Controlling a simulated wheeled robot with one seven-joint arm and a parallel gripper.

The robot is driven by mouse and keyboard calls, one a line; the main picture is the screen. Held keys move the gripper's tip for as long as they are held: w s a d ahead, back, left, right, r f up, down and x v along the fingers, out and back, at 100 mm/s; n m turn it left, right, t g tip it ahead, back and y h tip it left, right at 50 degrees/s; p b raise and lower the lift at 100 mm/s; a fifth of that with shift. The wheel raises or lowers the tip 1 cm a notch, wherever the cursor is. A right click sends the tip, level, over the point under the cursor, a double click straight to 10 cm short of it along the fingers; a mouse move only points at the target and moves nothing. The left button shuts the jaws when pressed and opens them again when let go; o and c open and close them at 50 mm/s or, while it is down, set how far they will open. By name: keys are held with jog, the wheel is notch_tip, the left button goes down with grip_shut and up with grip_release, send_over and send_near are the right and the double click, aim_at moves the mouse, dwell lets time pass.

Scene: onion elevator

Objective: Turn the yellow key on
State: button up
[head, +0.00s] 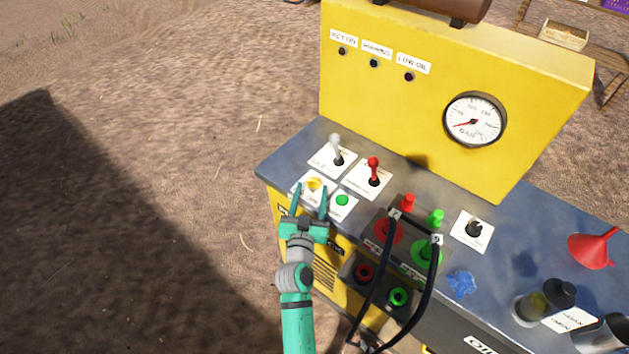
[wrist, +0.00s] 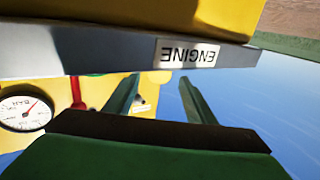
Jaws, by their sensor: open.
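The yellow key (head: 314,183) sits on a white label plate at the front left corner of the console top. My gripper (head: 309,191) is open and empty, with its two green fingers pointing at the key. In the head view the key shows between the fingertips; whether they touch it I cannot tell. In the wrist view my gripper (wrist: 155,88) also shows open, with a small yellow patch between the fingers that may be the key. The KEY ON lamp (head: 342,51) on the yellow panel looks dark.
A green button (head: 342,200) is close right of my fingers. A grey lever (head: 337,148) and a red lever (head: 373,170) stand behind. Black cables (head: 429,290) hang further right. An ENGINE label (wrist: 188,53) shows in the wrist view. Open ground lies left of the console.

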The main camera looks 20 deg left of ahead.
aim_at(313, 184)
jog(key=shift+w+a, duration=0.2)
jog(key=shift+w, duration=0.95)
jog(key=shift+w+a, duration=0.15)
jog(key=shift+w, duration=1)
jog(key=c, duration=1)
